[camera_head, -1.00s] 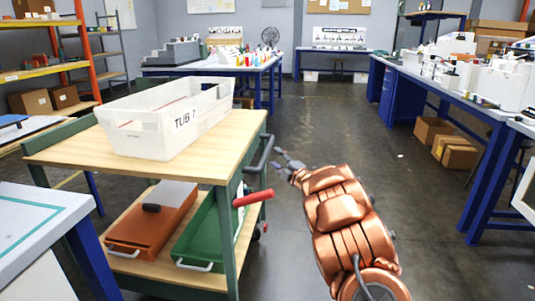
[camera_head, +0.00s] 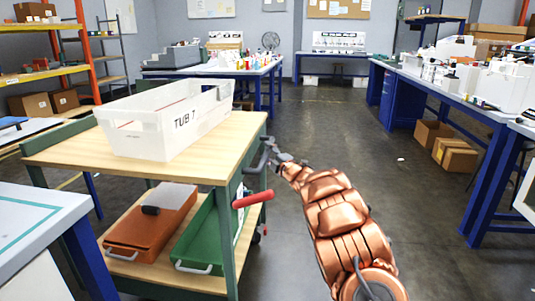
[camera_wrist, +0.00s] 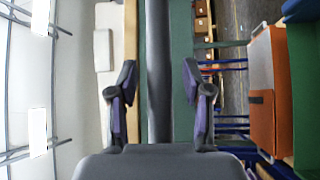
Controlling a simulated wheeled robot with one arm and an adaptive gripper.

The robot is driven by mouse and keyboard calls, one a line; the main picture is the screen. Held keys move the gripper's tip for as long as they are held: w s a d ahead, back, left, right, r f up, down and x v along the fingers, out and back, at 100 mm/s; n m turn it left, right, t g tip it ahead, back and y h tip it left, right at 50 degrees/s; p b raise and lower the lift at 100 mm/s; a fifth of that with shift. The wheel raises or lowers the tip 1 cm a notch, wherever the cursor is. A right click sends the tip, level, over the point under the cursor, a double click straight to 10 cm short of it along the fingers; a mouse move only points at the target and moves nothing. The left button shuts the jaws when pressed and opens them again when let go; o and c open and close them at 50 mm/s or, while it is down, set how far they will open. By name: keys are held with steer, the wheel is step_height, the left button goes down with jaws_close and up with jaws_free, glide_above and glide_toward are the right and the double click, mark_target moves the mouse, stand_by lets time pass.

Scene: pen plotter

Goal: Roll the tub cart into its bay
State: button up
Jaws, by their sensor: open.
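The tub cart (camera_head: 75,154) stands at the left, with a wooden top and green frame. A white tub labelled TUB 7 (camera_head: 165,128) sits on its top; it also shows in the wrist view (camera_wrist: 104,50). A dark push handle (camera_head: 262,158) sticks out from the cart's right end, above a red grip (camera_head: 253,199). My gripper (camera_head: 274,148) is at the handle. In the wrist view my open gripper (camera_wrist: 158,78) has the dark handle bar (camera_wrist: 160,45) lined up between its fingers, with gaps on both sides. The bay cannot be made out.
An orange bin (camera_head: 150,225) and a green bin (camera_head: 205,235) lie on the cart's lower shelf. A white-topped table (camera_head: 40,215) stands close at front left. Blue-legged benches (camera_head: 455,95) with cardboard boxes (camera_head: 455,153) line the right. The middle floor (camera_head: 340,115) is clear.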

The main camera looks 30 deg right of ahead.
jaws_close()
stand_by(0.6)
